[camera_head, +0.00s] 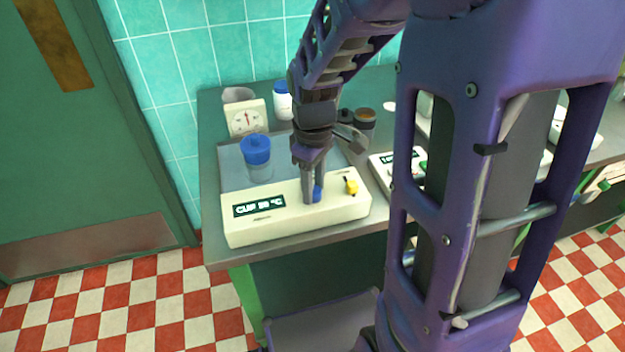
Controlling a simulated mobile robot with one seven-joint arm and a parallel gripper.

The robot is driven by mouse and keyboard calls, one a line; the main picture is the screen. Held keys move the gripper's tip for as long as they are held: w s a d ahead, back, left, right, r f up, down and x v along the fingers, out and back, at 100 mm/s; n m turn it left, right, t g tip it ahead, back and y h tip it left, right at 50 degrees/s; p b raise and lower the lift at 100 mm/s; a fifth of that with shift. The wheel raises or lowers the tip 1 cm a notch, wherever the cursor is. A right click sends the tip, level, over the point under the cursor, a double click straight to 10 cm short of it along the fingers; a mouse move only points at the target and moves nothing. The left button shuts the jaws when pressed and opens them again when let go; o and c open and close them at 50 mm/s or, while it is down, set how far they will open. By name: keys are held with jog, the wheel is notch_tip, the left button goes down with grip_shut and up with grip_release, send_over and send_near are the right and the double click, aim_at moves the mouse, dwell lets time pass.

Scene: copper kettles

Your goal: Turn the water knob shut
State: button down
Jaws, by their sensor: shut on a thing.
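A cream-coloured device (236,227) stands on the front left of the grey counter. Its front has a dark display (259,206) with pale lettering, a blue knob (317,194) and a yellow knob (351,186). My gripper (313,190) points down at the front of the device and is shut on the blue knob. The fingers cover much of that knob. The yellow knob is just to the right of the fingers, apart from them. Which of the two is the water knob I cannot tell from labels.
A clear vessel with a blue lid (256,150) stands on the device's back part. Behind are a dial scale (246,118) and a white bottle with a blue cap (283,103). Another white device (398,165) is close on the right. My arm hides much of the right side.

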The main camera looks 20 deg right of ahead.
jog(key=shift+n, duration=0.4)
jog(key=shift+c, duration=2.2)
grip_release()
notch_tip(320, 180, up, 17)
jog(key=p, duration=0.2)
jog(key=shift+r+p, duration=0.2)
jog(key=shift+p, duration=0.2)
jog(key=shift+w, duration=0.1)
